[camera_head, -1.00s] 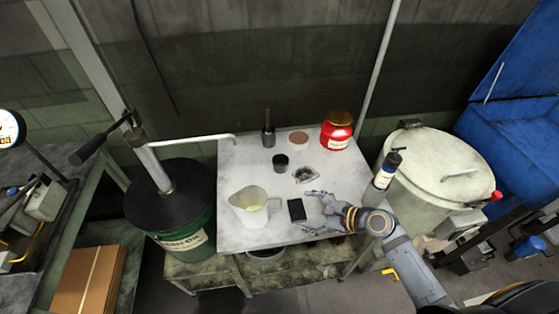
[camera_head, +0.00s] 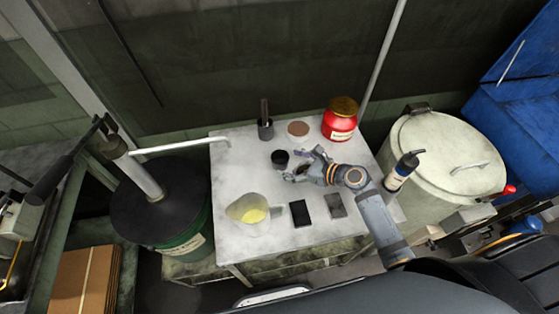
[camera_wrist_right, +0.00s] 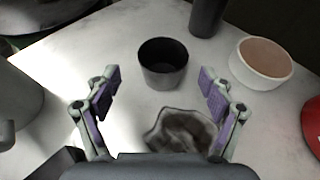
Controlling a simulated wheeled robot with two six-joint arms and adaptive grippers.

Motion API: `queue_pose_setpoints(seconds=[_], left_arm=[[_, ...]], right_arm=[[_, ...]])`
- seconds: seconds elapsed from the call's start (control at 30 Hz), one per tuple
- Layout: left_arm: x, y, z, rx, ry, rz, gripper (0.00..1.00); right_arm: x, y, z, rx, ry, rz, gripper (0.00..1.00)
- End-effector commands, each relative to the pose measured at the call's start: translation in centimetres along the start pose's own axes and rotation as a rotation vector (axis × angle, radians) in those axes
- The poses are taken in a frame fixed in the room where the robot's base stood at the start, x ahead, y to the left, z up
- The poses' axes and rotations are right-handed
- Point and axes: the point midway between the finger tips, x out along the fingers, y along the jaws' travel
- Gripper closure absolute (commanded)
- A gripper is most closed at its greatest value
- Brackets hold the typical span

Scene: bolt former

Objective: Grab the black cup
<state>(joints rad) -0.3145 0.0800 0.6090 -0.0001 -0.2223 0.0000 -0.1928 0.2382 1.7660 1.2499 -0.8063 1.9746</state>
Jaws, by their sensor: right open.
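The small black cup (camera_head: 280,158) stands upright on the pale worktable (camera_head: 235,165), left of the middle of the tabletop's back half. In the right wrist view the black cup (camera_wrist_right: 163,68) is just ahead of my right gripper, in line with the gap between the fingers. My right gripper (camera_head: 301,163) is open and empty, close to the cup on its right side. The wrist view shows its fingers spread wide (camera_wrist_right: 158,85), with no visible contact with the cup. My left gripper is not in view.
A dark tall holder (camera_head: 266,129), a round brown-topped dish (camera_head: 298,129) and a red jar (camera_head: 340,122) stand behind. A crumpled dark item (camera_wrist_right: 182,131) lies below the gripper.

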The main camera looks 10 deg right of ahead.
Motion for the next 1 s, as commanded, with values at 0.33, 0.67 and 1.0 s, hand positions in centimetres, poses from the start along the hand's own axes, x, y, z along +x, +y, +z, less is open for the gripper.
queue_pose_setpoints(seconds=[0.33, 0.67, 1.0], left_arm=[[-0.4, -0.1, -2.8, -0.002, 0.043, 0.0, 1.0], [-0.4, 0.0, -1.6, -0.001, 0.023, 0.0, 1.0], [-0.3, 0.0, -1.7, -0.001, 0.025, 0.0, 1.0]], right_arm=[[4.2, -0.5, 0.2, 0.001, -0.002, 0.0, 0.18], [5.2, -0.5, 0.1, -0.001, 0.001, 0.001, 0.18], [5.2, -0.5, 0.1, -0.001, 0.001, 0.0, 0.64]])
